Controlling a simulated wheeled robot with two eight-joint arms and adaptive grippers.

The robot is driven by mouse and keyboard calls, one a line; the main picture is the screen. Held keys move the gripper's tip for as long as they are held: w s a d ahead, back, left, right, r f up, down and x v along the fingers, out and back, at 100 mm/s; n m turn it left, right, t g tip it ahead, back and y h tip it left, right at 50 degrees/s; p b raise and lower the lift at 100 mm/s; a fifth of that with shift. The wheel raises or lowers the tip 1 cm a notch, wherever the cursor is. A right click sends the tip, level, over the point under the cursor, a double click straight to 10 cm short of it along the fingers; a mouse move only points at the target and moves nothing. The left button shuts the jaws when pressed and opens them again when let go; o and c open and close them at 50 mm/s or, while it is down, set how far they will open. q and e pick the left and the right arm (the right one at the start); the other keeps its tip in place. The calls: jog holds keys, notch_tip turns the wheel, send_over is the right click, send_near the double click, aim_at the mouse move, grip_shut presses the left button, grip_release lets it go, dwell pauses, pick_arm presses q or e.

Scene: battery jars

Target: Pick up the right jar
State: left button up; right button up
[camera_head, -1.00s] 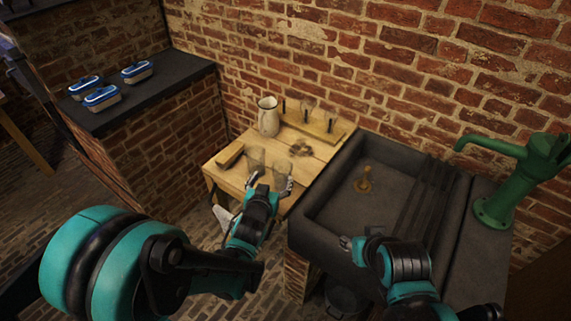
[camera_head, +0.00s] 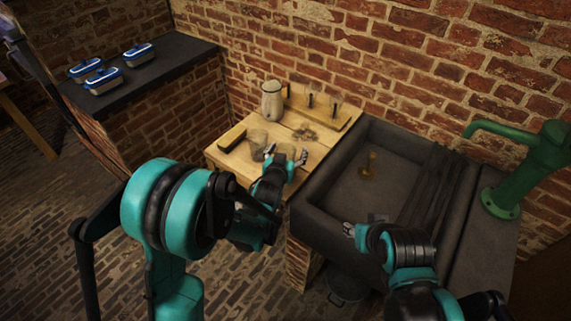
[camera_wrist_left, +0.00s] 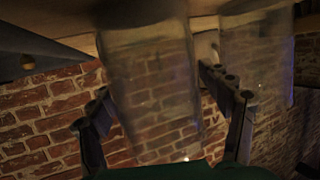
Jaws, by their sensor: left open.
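Two clear glass jars stand close together on the wooden table (camera_head: 228,161). The right jar (camera_head: 284,151) is partly hidden by my left gripper (camera_head: 287,157). The left jar (camera_head: 257,141) stands just to its left. My left gripper is open, with one finger on each side of the right jar. In the left wrist view, which appears upside down, the right jar (camera_wrist_left: 155,85) fills the space between the fingers, and the left jar (camera_wrist_left: 258,55) is outside them. I cannot tell whether the fingers touch the glass. My right gripper (camera_head: 350,230) is over the sink's front edge; its fingers are too small to read.
A pitcher (camera_head: 271,101), a brush (camera_head: 232,137) and a wooden rack (camera_head: 318,109) with upright pieces are on the table. The dark sink (camera_head: 345,190) adjoins it on the right, with a green pump (camera_head: 530,170) beyond. Blue-lidded boxes (camera_head: 103,77) sit on the left counter.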

pick_arm(q)
jog(key=c, duration=1.4)
jog(key=shift+r, duration=0.1)
jog(key=shift+c, duration=0.4)
